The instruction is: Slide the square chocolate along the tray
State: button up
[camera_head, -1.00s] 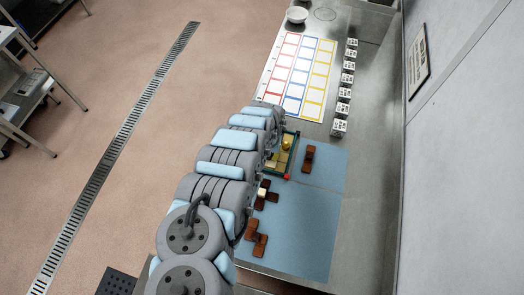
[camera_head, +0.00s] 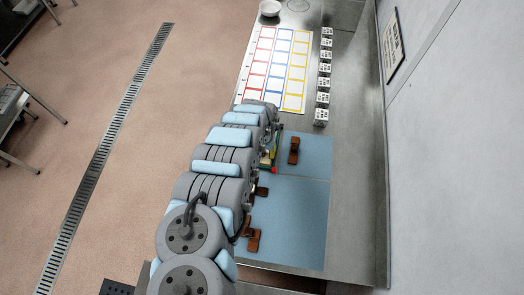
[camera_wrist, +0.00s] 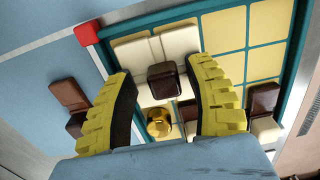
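In the wrist view, my gripper (camera_wrist: 161,72) is open over the tray, its yellow, black-padded fingers apart. A dark brown block (camera_wrist: 165,80) shows between the fingers; I see no clear grip on it. Cream square chocolate pieces (camera_wrist: 181,39) lie around and behind it. I cannot tell whether the brown and cream parts are one piece. The tray (camera_wrist: 248,82) has a teal rim and pale yellow cells. A gold round knob (camera_wrist: 159,123) is nearer the palm. In the head view, my arm hides most of the tray (camera_head: 266,159).
The tray has a red corner (camera_wrist: 87,33). Brown pieces (camera_head: 294,150) lie on the blue mat (camera_head: 300,215) right of and below it. A printed colour grid (camera_head: 272,65), a row of marked cubes (camera_head: 322,99) and a white bowl (camera_head: 270,8) are farther up the bench. A wall bounds the right.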

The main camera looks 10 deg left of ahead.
aim_at(262, 151)
jog(key=shift+r, duration=0.1)
jog(key=shift+w+a+r, duration=0.1)
jog(key=shift+a+r, duration=0.05)
jog(key=shift+r, duration=1.6)
notch_tip(262, 151, up, 8)
jog(key=shift+r, duration=0.2)
